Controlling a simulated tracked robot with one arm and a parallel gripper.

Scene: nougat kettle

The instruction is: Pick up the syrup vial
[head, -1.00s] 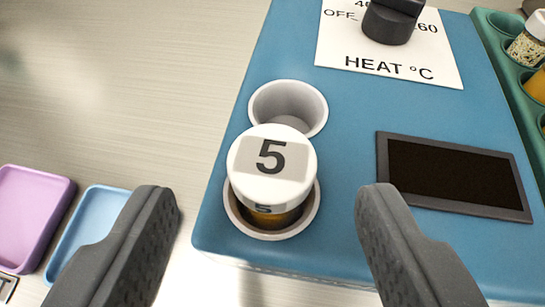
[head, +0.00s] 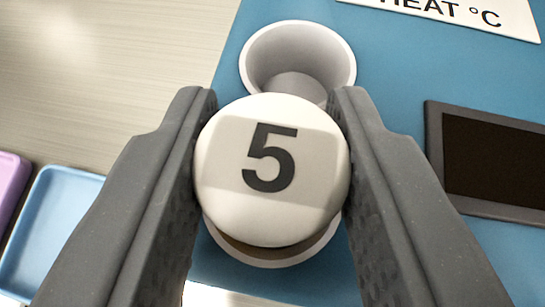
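The syrup vial (head: 271,170) has a round white cap with a black 5 on a pale grey label, seen almost from above. The cap hides nearly all of its body. The vial is over the front white cup of the blue heater, whose rim (head: 270,258) shows just below the cap. I cannot tell if it is lifted at all. My gripper (head: 272,97) has one dark grey finger on each side of the cap. Both fingers appear pressed against the vial.
An empty white cup (head: 297,62) sits just behind the vial in the blue heater (head: 392,62). A dark display (head: 490,160) is to the right. The HEAT °C label (head: 470,12) is at the top. Blue (head: 58,225) and purple (head: 8,188) trays lie at left.

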